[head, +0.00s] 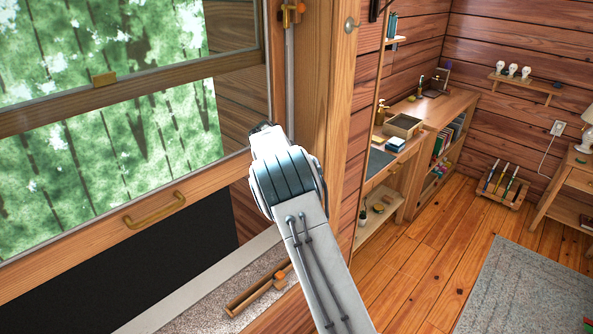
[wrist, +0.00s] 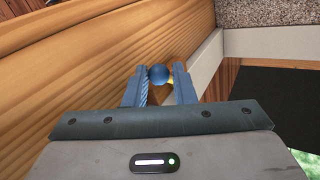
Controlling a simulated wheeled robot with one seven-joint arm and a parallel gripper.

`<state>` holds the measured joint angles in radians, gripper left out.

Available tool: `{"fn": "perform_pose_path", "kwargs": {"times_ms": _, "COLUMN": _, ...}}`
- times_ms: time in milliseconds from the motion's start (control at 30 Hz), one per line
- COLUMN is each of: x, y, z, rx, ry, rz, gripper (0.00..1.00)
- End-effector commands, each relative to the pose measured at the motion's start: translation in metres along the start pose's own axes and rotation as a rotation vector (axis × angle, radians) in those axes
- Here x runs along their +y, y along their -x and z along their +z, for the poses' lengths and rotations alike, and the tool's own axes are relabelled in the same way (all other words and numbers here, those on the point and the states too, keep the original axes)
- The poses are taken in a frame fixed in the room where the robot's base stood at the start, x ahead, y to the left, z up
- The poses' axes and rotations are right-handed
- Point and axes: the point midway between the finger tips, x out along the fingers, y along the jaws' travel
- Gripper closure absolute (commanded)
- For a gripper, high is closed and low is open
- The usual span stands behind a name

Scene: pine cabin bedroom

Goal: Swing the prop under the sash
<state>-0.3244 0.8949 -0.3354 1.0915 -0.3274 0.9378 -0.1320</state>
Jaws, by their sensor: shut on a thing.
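The lower window sash (head: 85,238), a wooden frame with a brass handle (head: 155,208), stands raised in the head view, with a dark opening (head: 130,275) below it. My gripper (wrist: 160,75) is shut on a round blue knob (wrist: 159,74) beside a wooden surface in the wrist view. A small yellow part shows just behind the knob. The knob appears to belong to the prop; the rest of the prop is hidden or cannot be made out. In the head view my arm hides the fingers and the knob.
The speckled sill (head: 215,308) carries a wooden bar (head: 250,295) with an orange piece, close to my arm. The upright window jamb (head: 330,110) stands right of my wrist. A shelf desk (head: 450,108) and open floor lie further right.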

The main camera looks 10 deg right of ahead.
Motion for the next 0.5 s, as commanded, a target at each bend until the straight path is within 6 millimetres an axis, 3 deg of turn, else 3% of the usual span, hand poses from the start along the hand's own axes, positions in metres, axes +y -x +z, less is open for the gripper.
{"fn": "perform_pose_path", "kwargs": {"times_ms": 300, "x": 0.0023, "y": 0.0055, "z": -0.0058, "rx": 0.021, "ry": -0.004, "rz": 0.004, "gripper": 0.99}}
{"fn": "perform_pose_path", "kwargs": {"times_ms": 333, "x": 0.0023, "y": 0.0055, "z": -0.0058, "rx": 0.021, "ry": -0.004, "rz": 0.004, "gripper": 0.68}}
{"fn": "perform_pose_path", "kwargs": {"times_ms": 367, "x": 0.0023, "y": 0.0054, "z": -0.0056, "rx": 0.020, "ry": -0.004, "rz": 0.004, "gripper": 0.60}}
{"fn": "perform_pose_path", "kwargs": {"times_ms": 400, "x": 0.0022, "y": 0.0050, "z": -0.0052, "rx": 0.019, "ry": -0.004, "rz": 0.004, "gripper": 0.54}}
{"fn": "perform_pose_path", "kwargs": {"times_ms": 500, "x": 0.0025, "y": 0.0032, "z": -0.0036, "rx": 0.014, "ry": -0.004, "rz": 0.003, "gripper": 0.54}}
